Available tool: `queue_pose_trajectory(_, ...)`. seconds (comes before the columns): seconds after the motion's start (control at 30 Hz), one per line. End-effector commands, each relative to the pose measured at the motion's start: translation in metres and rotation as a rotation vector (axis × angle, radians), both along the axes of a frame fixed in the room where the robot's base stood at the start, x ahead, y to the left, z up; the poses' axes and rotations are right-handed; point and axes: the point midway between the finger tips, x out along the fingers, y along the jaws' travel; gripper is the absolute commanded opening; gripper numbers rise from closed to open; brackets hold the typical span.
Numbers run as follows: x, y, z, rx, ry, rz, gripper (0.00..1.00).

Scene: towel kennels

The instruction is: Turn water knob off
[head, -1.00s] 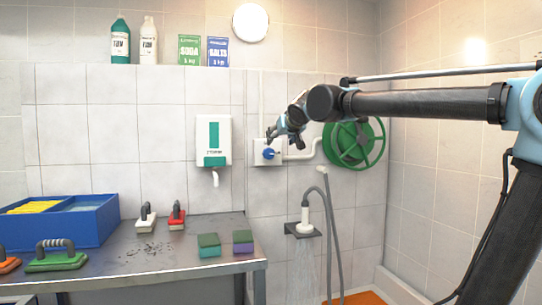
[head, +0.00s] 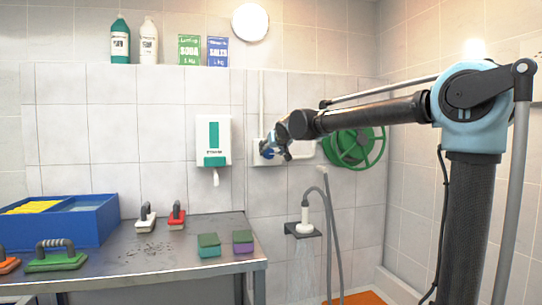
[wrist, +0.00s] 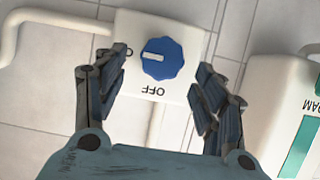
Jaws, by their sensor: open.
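The water knob (wrist: 162,59) is a round blue dial with a white pointer bar, set on a white wall plate (wrist: 140,112). In the wrist view the word OFF shows upside down on the plate, below the knob, and the pointer bar points left, not at that word. My gripper (wrist: 162,82) is open, with one finger on each side of the knob and gaps between; no contact shows. In the head view my gripper (head: 276,148) is at the plate and partly hides the knob. Water sprays from the shower head (head: 304,222) on its small wall shelf.
A white dispenser (head: 213,141) hangs just left of the plate. A green hose reel (head: 356,150) is on the wall to the right, behind my arm. A metal table (head: 150,262) with brushes, sponges and a blue bin (head: 75,228) stands at lower left.

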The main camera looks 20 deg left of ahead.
Motion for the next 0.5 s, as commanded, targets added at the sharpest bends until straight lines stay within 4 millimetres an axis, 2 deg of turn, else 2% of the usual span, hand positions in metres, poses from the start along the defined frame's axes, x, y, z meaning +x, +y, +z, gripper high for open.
queue_pose_trajectory(0.2,0.020,0.013,-0.010,0.001,0.000,0.000,0.64)
queue_pose_trajectory(0.5,0.030,0.018,-0.015,0.000,0.000,0.000,0.64)
